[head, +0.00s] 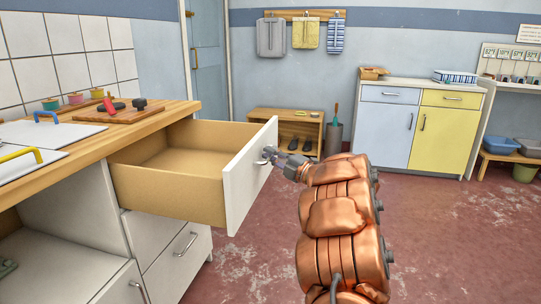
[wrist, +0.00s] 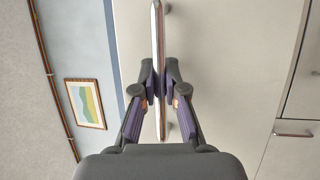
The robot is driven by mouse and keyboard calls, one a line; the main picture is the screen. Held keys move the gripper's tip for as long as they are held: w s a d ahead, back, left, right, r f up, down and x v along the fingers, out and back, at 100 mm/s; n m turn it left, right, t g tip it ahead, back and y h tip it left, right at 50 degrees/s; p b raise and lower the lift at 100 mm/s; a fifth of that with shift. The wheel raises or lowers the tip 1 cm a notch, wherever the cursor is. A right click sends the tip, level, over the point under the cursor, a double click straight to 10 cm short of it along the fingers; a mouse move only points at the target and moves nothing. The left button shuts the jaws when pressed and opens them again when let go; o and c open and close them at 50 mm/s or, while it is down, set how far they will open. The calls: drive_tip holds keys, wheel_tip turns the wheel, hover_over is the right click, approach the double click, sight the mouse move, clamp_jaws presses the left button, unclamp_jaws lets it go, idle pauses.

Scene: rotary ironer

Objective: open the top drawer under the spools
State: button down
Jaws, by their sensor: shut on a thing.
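The top drawer (head: 165,190), with tan wooden sides and a white front (head: 246,185), stands far out from the wooden-topped counter in the head view. Its inside looks empty. The spools, teal (head: 50,103), pink (head: 75,98) and a third (head: 97,92), stand on the counter above it. My gripper (head: 272,157) is at the outer face of the drawer front, at its metal handle. In the wrist view my gripper (wrist: 159,82) has its fingers closed from both sides on the long handle bar (wrist: 158,30). The finger contact is partly hidden in the head view.
A lower drawer (head: 178,258) under the open one is shut. Open red floor (head: 250,255) lies to the right of the drawer. A low shelf (head: 290,128) and a blue and yellow cabinet (head: 420,125) stand farther back.

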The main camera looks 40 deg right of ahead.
drive_tip(key=shift+a+f, duration=0.1)
drive_tip(key=shift+f, duration=0.05)
drive_tip(key=c, duration=1.5)
unclamp_jaws()
drive_tip(key=shift+w, duration=0.1)
drive_tip(key=v, duration=1.2)
